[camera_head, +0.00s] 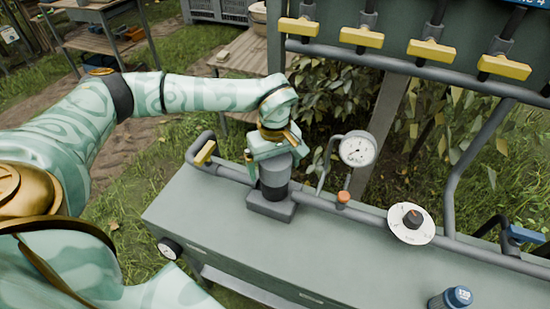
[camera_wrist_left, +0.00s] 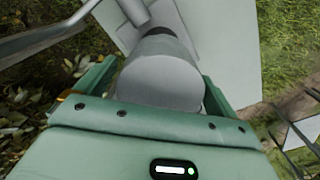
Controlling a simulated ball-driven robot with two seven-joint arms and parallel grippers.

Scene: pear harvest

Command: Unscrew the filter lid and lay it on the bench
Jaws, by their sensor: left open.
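The filter (camera_head: 274,187) stands upright on the bench (camera_head: 215,212), with a dark body on a square grey base. Its grey lid (camera_head: 277,164) is on top of the body. My left gripper (camera_head: 268,158) is directly above the filter, pointing down, with its fingers around the lid. In the left wrist view the lid (camera_wrist_left: 160,82) is a smooth grey cylinder between the open fingers of the left gripper (camera_wrist_left: 158,70). The dark body shows beyond it. Whether a finger touches the lid I cannot tell. My right gripper is not in view.
A pipe with a round gauge (camera_head: 358,149) runs close behind the filter. An orange knob (camera_head: 343,198) and a white dial (camera_head: 411,222) are to the right. A blue-capped container (camera_head: 457,297) stands at the front right. Bare bench top lies left and right of the filter.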

